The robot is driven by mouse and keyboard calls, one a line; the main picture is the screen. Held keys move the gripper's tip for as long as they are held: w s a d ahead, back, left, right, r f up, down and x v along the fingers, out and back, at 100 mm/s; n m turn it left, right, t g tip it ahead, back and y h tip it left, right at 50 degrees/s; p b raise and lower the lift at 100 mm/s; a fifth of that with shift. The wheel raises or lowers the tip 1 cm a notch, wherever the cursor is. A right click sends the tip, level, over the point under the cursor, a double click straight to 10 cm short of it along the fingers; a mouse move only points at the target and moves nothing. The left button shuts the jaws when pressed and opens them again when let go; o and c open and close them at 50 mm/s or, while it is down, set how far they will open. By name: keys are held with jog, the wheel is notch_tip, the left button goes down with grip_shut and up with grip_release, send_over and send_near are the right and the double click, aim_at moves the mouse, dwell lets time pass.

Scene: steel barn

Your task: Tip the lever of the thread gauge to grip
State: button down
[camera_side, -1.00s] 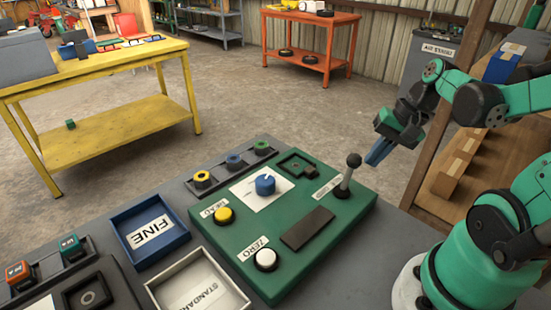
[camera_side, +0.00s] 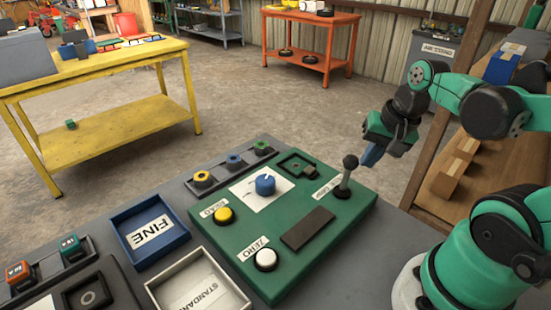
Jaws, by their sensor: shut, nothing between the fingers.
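The green thread gauge panel (camera_side: 240,245) lies on the grey bench. Its lever (camera_side: 346,178) stands near the panel's right corner, a metal stick with a dark ball knob, close to upright. A small white label (camera_side: 326,189) lies at its left, its text too small to read surely. My gripper (camera_side: 368,160) is just right of and behind the knob in the side view, with its blue fingers pointing down and shut with nothing between them. I cannot tell whether the fingers touch the knob.
The panel also carries a blue dial (camera_side: 265,184), a yellow button (camera_side: 223,215), a white button (camera_side: 265,259) and a dark pad (camera_side: 307,228). A blue FINE tray (camera_side: 183,238) and a white STANDARD tray (camera_side: 158,291) stand left. A rack (camera_side: 219,175) of coloured rings lies behind.

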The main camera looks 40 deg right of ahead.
jog(key=a+h, duration=0.3)
jog(key=shift+a+n+h, duration=0.3)
jog(key=shift+a+h, duration=0.05)
jog(key=shift+h, duration=0.05)
jog(key=shift+a, duration=0.4)
dwell(0.3)
jog(key=shift+d+f, duration=0.4)
jog(key=shift+d, duration=0.3)
notch_tip(320, 180, up, 11)
jog(key=s+a, duration=0.1)
jog(key=a, duration=0.1)
jog(key=w+a+f+n+t+y, duration=0.3)
jog(key=w+f+n, duration=0.3)
jog(key=n, duration=0.4)
jog(key=shift+w+a+f+t+y, duration=0.15)
jog(key=shift+a+f+t+y, duration=0.15)
jog(key=shift+f+y, duration=0.25)
